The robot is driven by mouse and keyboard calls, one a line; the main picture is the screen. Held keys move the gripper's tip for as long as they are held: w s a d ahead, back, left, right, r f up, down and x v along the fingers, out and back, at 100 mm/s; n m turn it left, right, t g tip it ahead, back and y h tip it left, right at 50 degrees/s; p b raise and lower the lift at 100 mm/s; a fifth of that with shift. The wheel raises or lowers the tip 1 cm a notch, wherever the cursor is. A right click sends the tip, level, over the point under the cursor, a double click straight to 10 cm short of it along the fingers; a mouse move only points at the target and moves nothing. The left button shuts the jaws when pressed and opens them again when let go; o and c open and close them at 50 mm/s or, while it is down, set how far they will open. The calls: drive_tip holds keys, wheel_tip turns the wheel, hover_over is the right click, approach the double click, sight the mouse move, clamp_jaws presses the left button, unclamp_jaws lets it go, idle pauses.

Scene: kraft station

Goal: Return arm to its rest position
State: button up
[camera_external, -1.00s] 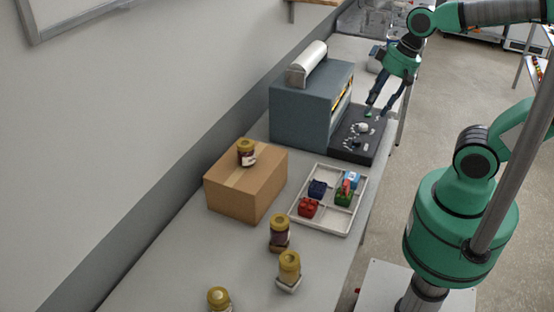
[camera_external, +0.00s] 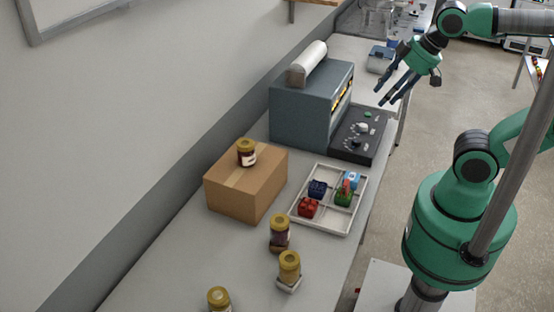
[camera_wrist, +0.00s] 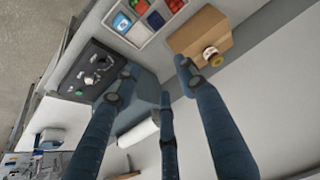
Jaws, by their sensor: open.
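My gripper (camera_external: 389,92) is open and empty. It is in the air above and to the right of the blue-grey machine, near the table's right edge in the external view. Its dark blue fingers are spread in the wrist view (camera_wrist: 160,85), with nothing between them. My green arm reaches in from the right.
The blue-grey machine (camera_external: 303,112) has a black control panel (camera_external: 366,146) with knobs and a white roll (camera_external: 309,62) on top. A cardboard box (camera_external: 238,190) bears a jar (camera_external: 247,152). A divided tray (camera_external: 325,222) holds coloured blocks. Several more jars (camera_external: 279,232) stand in front.

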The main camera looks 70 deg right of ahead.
drive_tip(key=shift+f+b, duration=1.15)
drive_tip(key=shift+f, duration=0.4)
